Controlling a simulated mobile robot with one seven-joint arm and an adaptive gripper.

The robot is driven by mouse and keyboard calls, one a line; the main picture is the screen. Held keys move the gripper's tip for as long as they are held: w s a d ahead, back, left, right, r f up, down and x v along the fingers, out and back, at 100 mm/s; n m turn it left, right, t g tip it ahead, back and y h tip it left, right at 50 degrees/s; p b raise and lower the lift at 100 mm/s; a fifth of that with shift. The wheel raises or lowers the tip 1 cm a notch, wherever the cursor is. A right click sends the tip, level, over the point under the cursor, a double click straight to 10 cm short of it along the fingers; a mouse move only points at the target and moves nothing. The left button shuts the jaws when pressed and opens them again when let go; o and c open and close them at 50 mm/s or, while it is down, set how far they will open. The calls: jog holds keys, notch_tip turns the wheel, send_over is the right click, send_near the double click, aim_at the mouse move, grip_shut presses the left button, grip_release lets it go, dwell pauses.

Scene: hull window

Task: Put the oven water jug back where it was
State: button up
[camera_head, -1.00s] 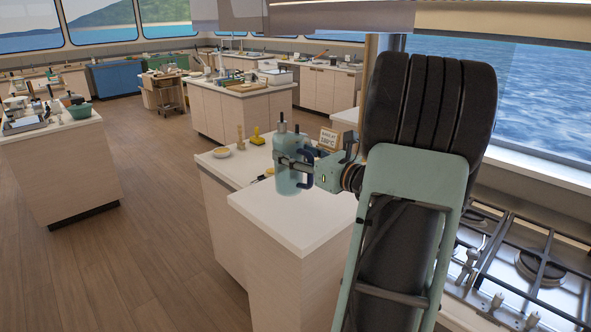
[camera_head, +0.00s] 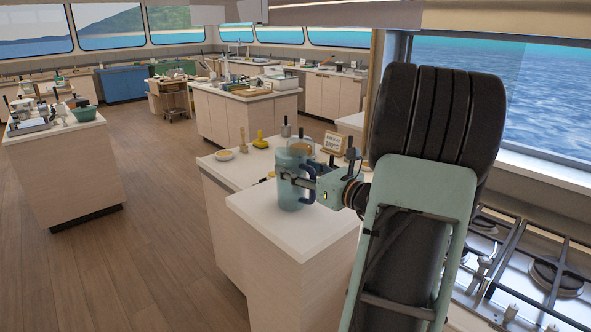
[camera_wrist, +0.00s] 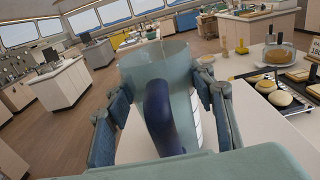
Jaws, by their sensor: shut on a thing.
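The water jug is a tall, translucent teal vessel (camera_head: 291,161) with a dark blue handle (camera_wrist: 163,118). It is roughly upright at the near end of the pale counter (camera_head: 262,222). My gripper (camera_head: 297,184) is shut on the jug, with its arm reaching in from the right. In the wrist view, the jug (camera_wrist: 136,75) is between my two blue-grey fingers, its handle facing the camera. The fingers hide part of its sides. I cannot tell whether its base touches the counter or hangs just above it.
Behind the jug, a small sign (camera_head: 333,142), a yellow object (camera_head: 260,139), a pepper-mill-like item (camera_head: 243,138) and a bowl (camera_head: 225,155) stand on the counter. Gas burners (camera_head: 552,275) are at right. Bread rounds (camera_wrist: 282,99) and a glass dome (camera_wrist: 279,56) are right of the jug. Floor at left is clear.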

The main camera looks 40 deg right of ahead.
jog(key=shift+f, duration=0.15)
jog(key=o, duration=1.7)
jog(key=shift+r, duration=0.25)
jog(key=s, duration=0.4)
jog(key=s+b, duration=0.1)
jog(key=s, duration=0.3)
jog(key=s+d, duration=0.1)
jog(key=s, duration=0.3)
jog(key=shift+b, duration=0.35)
